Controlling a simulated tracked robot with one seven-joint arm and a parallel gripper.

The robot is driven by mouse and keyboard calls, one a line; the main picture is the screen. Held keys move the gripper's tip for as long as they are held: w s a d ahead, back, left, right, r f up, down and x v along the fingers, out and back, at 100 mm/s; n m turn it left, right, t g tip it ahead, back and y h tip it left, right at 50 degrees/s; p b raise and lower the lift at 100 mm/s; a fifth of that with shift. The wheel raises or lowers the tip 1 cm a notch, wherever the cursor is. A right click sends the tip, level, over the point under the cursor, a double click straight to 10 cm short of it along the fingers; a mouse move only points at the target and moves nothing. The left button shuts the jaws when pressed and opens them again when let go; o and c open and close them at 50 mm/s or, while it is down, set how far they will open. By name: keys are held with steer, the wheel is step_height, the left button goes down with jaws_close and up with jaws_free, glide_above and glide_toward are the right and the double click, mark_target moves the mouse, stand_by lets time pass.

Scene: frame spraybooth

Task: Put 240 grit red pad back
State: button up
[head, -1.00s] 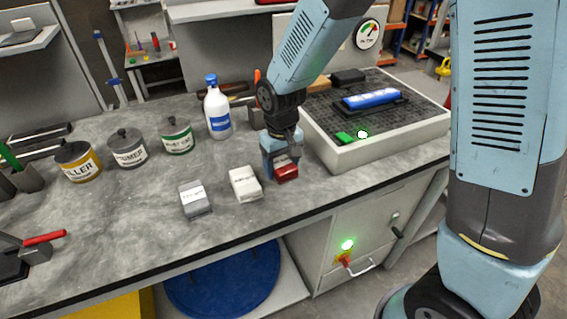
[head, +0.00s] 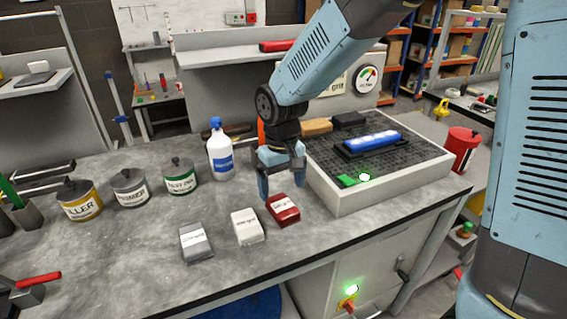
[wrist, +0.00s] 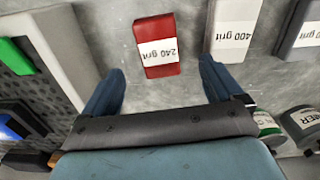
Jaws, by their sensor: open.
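The red pad (head: 283,209) with a white label lies flat on the grey bench, right of the white pad. In the wrist view the red pad (wrist: 157,46) reads "240 grit" and lies ahead of the fingertips, between their lines and apart from them. My gripper (head: 282,191) is open and empty, above and just behind the red pad. Its two blue fingers also show in the wrist view (wrist: 162,75). The white 400 grit pad (head: 247,226) and a grey pad (head: 196,243) lie in a row to the left of the red one.
A raised box with a dark perforated top (head: 341,196) stands close to the right, bearing a blue block (head: 373,140). A white bottle (head: 220,155) and several cans, one labelled filler (head: 81,203), stand behind left.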

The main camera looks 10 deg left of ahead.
mark_target(282, 205)
step_height(282, 205, up, 6)
steer(key=d+r+m+t, duration=0.1)
steer(key=d+r+m, duration=0.1)
steer(key=d+r, duration=0.6)
steer(key=s+d+r+m+t, duration=0.2)
steer(key=s+d, duration=0.3)
steer(key=d, duration=0.6)
steer(key=s+d+r+m+t, duration=0.2)
steer(key=s+d, duration=0.4)
steer(key=d, duration=0.6)
steer(key=shift+d+r+m+t, duration=0.3)
steer(key=shift+r+m, duration=0.1)
steer(key=shift+m, duration=0.3)
